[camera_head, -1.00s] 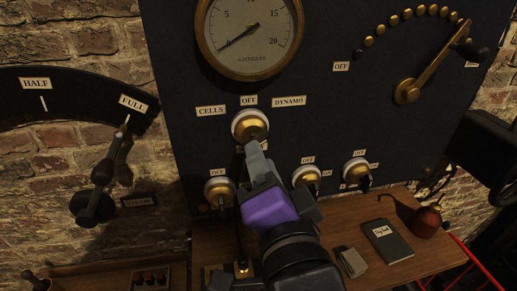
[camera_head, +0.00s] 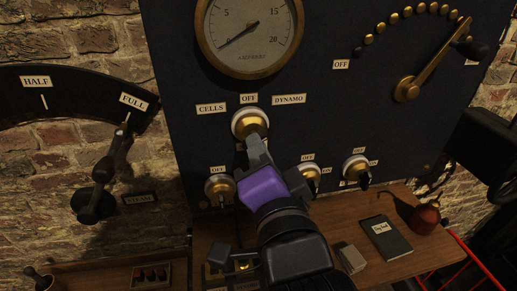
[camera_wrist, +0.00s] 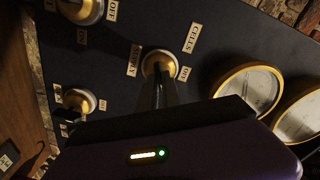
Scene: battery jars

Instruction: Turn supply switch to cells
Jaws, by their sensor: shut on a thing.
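The supply switch (camera_head: 249,124) is a brass knob on a white base on the dark panel. Labels above it read CELLS (camera_head: 211,109), OFF (camera_head: 248,99) and DYNAMO (camera_head: 289,100). The switch also shows in the wrist view (camera_wrist: 157,62), beside a SUPPLY label (camera_wrist: 131,63). My gripper (camera_head: 257,150), with a purple body, reaches up to the knob from below. Its fingers are shut on the switch's handle, and they also show in the wrist view (camera_wrist: 158,92). The fingers hide the handle, so its exact pointing cannot be told.
Smaller brass switches sit below, at left (camera_head: 219,187), middle (camera_head: 311,175) and right (camera_head: 356,168). A round ammeter (camera_head: 249,35) is above, and a brass rotary arm (camera_head: 431,69) is at upper right. A wooden desk below holds a dark logbook (camera_head: 386,237).

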